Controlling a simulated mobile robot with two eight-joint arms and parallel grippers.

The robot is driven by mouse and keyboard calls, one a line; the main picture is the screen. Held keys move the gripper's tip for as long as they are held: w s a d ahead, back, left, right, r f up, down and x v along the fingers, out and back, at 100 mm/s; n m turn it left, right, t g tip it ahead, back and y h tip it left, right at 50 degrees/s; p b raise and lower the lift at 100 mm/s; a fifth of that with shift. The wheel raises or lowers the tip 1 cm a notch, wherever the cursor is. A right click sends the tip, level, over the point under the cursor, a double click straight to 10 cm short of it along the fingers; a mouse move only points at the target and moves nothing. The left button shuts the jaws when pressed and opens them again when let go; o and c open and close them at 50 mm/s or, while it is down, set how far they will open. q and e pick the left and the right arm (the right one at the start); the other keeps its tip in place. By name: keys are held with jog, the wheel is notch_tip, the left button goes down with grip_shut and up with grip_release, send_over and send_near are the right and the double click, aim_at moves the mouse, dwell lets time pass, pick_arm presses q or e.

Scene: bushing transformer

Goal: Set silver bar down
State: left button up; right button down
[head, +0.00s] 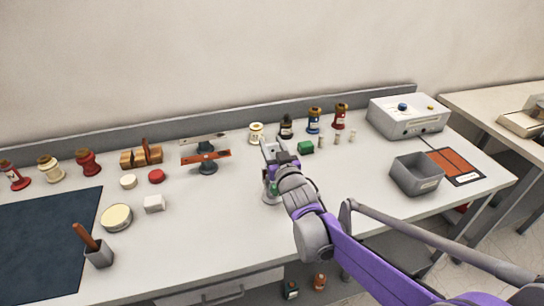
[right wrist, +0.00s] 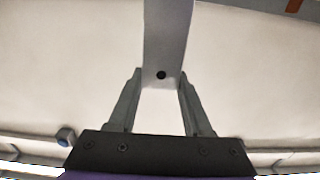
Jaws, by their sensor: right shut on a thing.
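My right gripper (head: 270,152) is over the middle of the white workbench (head: 215,225). In the right wrist view its two fingers (right wrist: 161,92) are closed on the end of a flat silver bar (right wrist: 166,35) with a dark hole near that end. The bar runs up out of that picture. In the head view I cannot clearly make the held bar out from the gripper. A dark stand (head: 207,167) to the left carries a copper-orange bar (head: 216,155), with a greyish bar (head: 203,138) above it. My left gripper is not in view.
Several bushings stand at the back, among them a blue one (head: 314,121) and a red one (head: 340,117). A grey bin (head: 416,178) and a grey box device (head: 408,116) are right. The front middle is clear.

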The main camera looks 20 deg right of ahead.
notch_tip(320, 180, up, 4)
jog(key=shift+r, duration=0.25)
notch_tip(320, 180, down, 10)
jog(key=shift+r+b, duration=0.15)
jog(key=shift+b, duration=0.15)
dwell(0.5)
jog(key=shift+f, duration=0.25)
jog(key=shift+c, duration=1.6)
grip_release()
jog(key=shift+r, duration=0.1)
